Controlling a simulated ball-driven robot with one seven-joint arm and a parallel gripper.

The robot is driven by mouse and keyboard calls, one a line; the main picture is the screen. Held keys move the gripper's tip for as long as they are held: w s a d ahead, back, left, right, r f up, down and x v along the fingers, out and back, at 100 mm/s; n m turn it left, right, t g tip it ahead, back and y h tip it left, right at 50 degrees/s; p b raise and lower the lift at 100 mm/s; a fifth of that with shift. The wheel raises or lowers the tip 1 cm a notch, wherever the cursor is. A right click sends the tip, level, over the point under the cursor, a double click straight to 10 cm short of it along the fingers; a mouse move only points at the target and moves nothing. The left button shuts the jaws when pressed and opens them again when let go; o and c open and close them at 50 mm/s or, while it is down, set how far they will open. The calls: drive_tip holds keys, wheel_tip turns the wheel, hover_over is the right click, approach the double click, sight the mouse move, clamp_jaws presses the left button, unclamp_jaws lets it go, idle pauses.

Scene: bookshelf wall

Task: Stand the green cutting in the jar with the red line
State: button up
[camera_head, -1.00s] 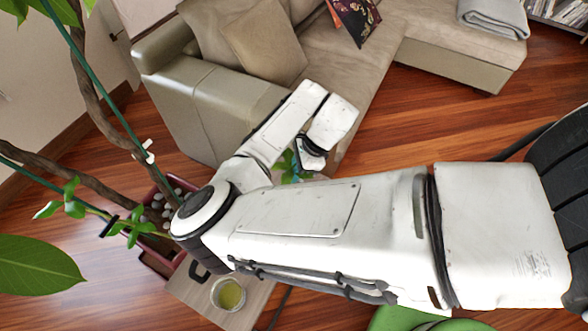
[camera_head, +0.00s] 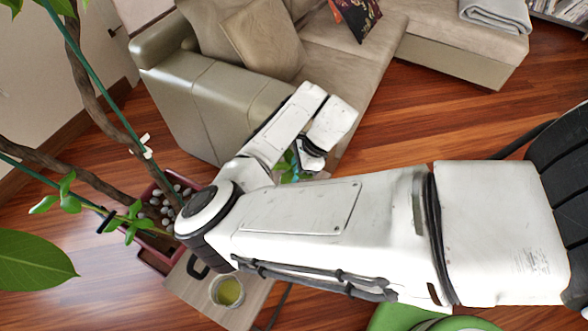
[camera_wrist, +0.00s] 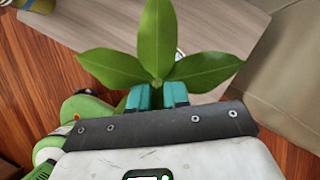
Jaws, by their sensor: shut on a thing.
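The green cutting (camera_wrist: 158,45) spreads three pointed leaves at the fingertips in the wrist view. My gripper (camera_wrist: 157,95) is shut on it with its teal fingers, and the leaves hide the stem. In the head view my arm hides most of the gripper, and a little of the cutting's green (camera_head: 283,165) shows beside it. A glass jar with yellow-green liquid (camera_head: 228,291) stands on the small wooden table (camera_head: 256,296). A pale rim (camera_wrist: 181,53) shows partly behind the leaves on the tabletop; I cannot tell whether it is a jar. No red line is visible.
A red planter with pebbles (camera_head: 165,213) and woody stems stands left of the table. A beige sofa (camera_head: 215,100) is behind my arm. A green round thing (camera_head: 400,318) lies at the lower edge. Leafy branches reach in from the left.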

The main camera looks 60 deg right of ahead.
drive_tip(key=shift+f, duration=0.4)
drive_tip(key=o, duration=1.2)
drive_tip(key=shift+o, duration=0.2)
drive_tip(key=shift+r, duration=0.1)
drive_tip(key=p+v, duration=0.8)
drive_tip(key=shift+w+r, duration=0.15)
drive_tip(key=shift+r, duration=0.35)
drive_tip(key=shift+a, duration=0.1)
